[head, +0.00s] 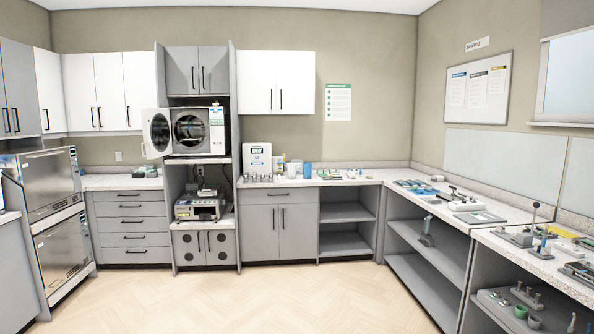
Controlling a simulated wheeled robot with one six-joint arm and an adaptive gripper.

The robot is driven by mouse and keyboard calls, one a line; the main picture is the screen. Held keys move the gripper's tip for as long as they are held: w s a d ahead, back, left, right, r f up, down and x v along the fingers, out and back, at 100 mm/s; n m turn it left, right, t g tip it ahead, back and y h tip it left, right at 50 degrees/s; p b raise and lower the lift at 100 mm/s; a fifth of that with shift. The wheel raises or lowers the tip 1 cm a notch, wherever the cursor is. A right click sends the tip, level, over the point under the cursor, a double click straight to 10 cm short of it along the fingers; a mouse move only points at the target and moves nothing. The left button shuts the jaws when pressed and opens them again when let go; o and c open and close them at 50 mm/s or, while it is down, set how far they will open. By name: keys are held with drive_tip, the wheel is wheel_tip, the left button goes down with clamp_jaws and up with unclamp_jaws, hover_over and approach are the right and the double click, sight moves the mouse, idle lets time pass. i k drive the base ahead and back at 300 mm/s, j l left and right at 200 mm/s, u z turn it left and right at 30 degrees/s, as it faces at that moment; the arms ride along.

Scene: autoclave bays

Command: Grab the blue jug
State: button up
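A small blue container (307,170), which looks like the blue jug, stands upright on the back counter (350,176). It is small in the head view, and I cannot make out its handle or spout. Pale containers (296,167) stand just left of it. My gripper is not in view.
A white machine (258,158) and several small items are left of the blue container. An open autoclave (190,130) sits in the tall cabinet. A right-hand counter (425,205) holds tools and trays. The wooden floor (270,300) in front is clear.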

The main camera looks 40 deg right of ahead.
sight(307, 167)
drive_tip(key=i+l+z, duration=0.3)
drive_tip(key=i+l, duration=0.15)
drive_tip(key=i+l+z, duration=0.35)
drive_tip(key=i, duration=0.25)
drive_tip(key=i+l+z, duration=0.3)
drive_tip(key=i, duration=0.25)
drive_tip(key=i+z, duration=0.35)
drive_tip(key=i, duration=3.8)
drive_tip(key=j, duration=0.1)
